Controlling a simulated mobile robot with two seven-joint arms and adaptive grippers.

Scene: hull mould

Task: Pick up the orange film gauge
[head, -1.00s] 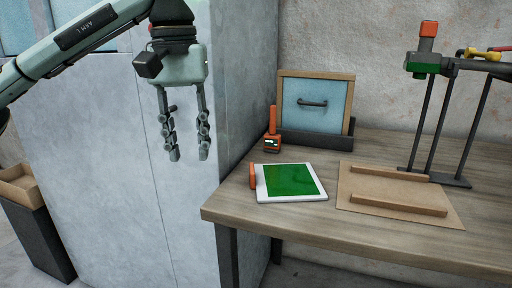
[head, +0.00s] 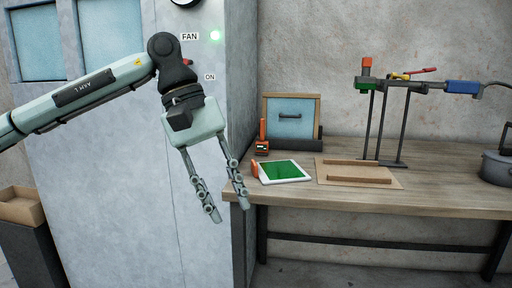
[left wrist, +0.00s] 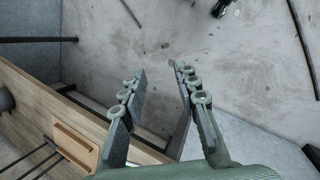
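An orange handheld device with a small lit display (head: 262,140), which looks like the film gauge, stands upright at the back left of the wooden bench (head: 450,200). A second orange piece (head: 254,169) is at the left edge of a white tablet with a green screen (head: 286,171). My left gripper (head: 230,211) hangs fingers down by the bench's left front corner, below and left of the gauge. Its fingers are apart with nothing between them, as the left wrist view also shows (left wrist: 157,75). My right gripper is out of view.
A blue panel in a wooden frame (head: 291,118) stands behind the gauge. A brown board with two strips (head: 358,174), a dark stand (head: 372,125) and a pot (head: 497,165) are to the right. A tall grey cabinet (head: 110,190) borders the bench's left.

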